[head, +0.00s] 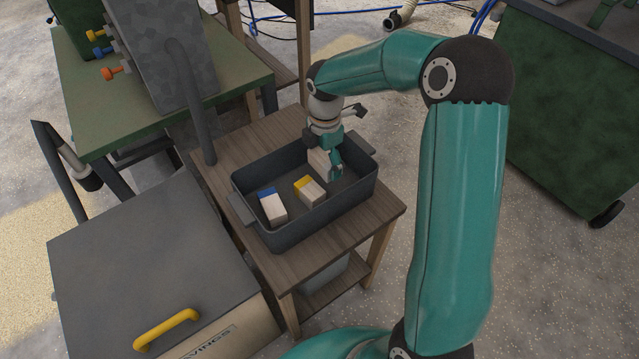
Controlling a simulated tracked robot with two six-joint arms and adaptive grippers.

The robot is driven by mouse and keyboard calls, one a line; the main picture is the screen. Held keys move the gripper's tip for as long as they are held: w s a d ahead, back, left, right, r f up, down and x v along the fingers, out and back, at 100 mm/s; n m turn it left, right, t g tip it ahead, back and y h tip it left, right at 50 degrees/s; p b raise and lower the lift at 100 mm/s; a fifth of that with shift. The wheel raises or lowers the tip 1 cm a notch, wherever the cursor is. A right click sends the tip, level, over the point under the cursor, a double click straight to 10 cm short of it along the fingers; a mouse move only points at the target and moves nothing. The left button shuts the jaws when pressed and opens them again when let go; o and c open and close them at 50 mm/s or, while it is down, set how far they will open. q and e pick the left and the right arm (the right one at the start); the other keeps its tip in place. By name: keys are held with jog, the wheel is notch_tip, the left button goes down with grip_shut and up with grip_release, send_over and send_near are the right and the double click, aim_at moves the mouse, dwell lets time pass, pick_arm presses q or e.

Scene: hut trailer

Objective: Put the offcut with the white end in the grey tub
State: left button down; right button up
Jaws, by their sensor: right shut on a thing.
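The grey tub (309,226) stands on a small wooden table. My right gripper (334,172) reaches down into it near its far right side, shut on a pale block (318,161) that is partly hidden by the fingers. I cannot clearly make out the colour of that block's end, nor whether it touches the tub floor. An offcut with a blue end (273,207) and an offcut with a yellow end (311,191) lie apart on the tub floor. My left gripper is not in view.
A green-topped bench (110,100) with a grey machine (160,50) stands at the upper left. A grey bin with a yellow handle (166,329) is at the lower left. A dark green cabinet (575,120) stands at right.

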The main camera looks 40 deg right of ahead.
aim_at(324, 186)
jog(key=shift+f+b, duration=0.45)
jog(key=shift+f, duration=3)
jog(key=shift+f, duration=0.1)
jog(key=o, duration=1)
notch_tip(324, 186, up, 12)
jog(key=shift+r+p, duration=0.1)
jog(key=shift+p, duration=0.9)
